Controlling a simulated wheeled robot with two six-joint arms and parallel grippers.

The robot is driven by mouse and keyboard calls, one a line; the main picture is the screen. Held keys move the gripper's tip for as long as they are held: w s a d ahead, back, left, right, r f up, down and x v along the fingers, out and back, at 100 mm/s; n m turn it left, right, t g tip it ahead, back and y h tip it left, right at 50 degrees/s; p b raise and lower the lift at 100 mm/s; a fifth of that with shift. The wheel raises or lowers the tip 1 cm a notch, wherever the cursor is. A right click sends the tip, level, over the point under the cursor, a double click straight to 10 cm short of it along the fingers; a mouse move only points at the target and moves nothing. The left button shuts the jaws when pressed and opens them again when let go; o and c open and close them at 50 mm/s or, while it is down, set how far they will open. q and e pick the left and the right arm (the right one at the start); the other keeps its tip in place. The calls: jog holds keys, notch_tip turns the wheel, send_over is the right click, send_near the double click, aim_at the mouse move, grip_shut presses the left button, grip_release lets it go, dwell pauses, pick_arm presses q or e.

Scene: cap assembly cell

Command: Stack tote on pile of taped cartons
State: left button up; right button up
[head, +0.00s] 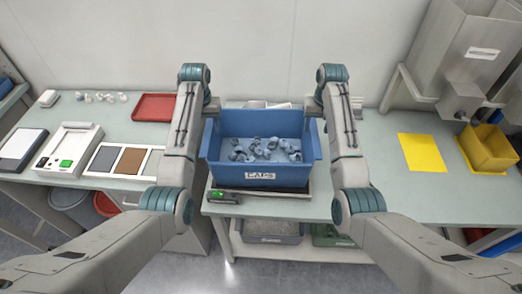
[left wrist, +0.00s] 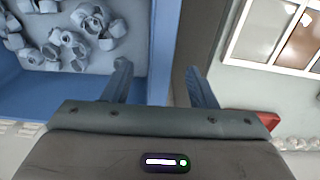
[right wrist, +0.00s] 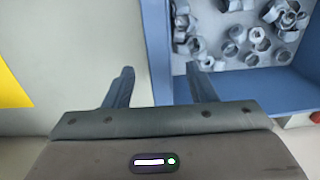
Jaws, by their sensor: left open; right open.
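A blue tote (head: 261,177) labelled CAPS stands upright on a dark scale at the middle of the table, with loose grey caps inside. My left gripper (head: 211,108) is at the tote's left wall. In the left wrist view its open fingers (left wrist: 160,86) stand on either side of the tote wall (left wrist: 163,40). My right gripper (head: 314,108) is at the right wall. In the right wrist view its open fingers (right wrist: 162,86) also stand either side of the wall (right wrist: 156,45). Contact cannot be told. No taped cartons show in any view.
A red tray (head: 154,107) and a white device (head: 68,148) are on the left table. A yellow mat (head: 421,153) and a yellow bin (head: 487,149) are on the right. A grey bin (head: 270,231) sits on the shelf below. The wall is close behind.

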aim_at(208, 133)
pick_arm(q)
notch_tip(208, 133, down, 3)
jog(key=shift+s+f, duration=0.1)
pick_arm(e)
notch_tip(208, 133, down, 3)
jog(key=shift+s+a+f, duration=0.1)
jog(key=shift+s, duration=0.05)
pick_arm(q)
jog(key=shift+f, duration=0.55)
pick_arm(e)
jog(key=shift+f, duration=0.5)
pick_arm(q)
jog(key=shift+r, duration=0.1)
pick_arm(e)
jog(key=shift+r, duration=0.1)
pick_arm(q)
grip_shut()
pick_arm(e)
grip_shut()
pick_arm(q)
jog(key=shift+r, duration=0.15)
pick_arm(e)
jog(key=shift+r, duration=0.1)
